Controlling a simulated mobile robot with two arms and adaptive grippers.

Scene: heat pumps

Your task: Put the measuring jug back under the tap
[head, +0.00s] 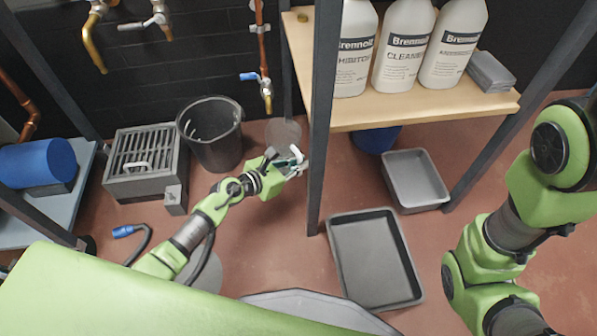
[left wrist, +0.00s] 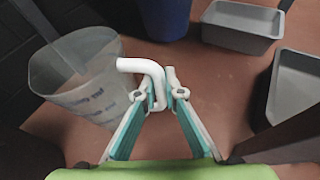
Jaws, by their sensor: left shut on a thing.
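The measuring jug (left wrist: 85,85) is translucent with blue markings and a white bent handle (left wrist: 150,72). It is on the left of the left wrist view. In the head view the jug (head: 283,133) shows faintly beyond my left gripper (head: 288,163), beside the shelf's dark post. My left gripper (left wrist: 162,96) is shut on the handle, with its teal fingers on either side. Whether the jug's base touches the floor is unclear. A tap (head: 265,88) with a blue lever hangs on a copper pipe, just above and left of the jug in the head view. My right gripper is out of view.
A black bucket (head: 212,150) and a grey grated box (head: 145,180) stand left of the jug. A wooden shelf (head: 440,108) with white bottles is at right. A dark tray (head: 372,292) and a grey tub (head: 416,204) lie on the floor. A blue container (left wrist: 165,18) stands beyond.

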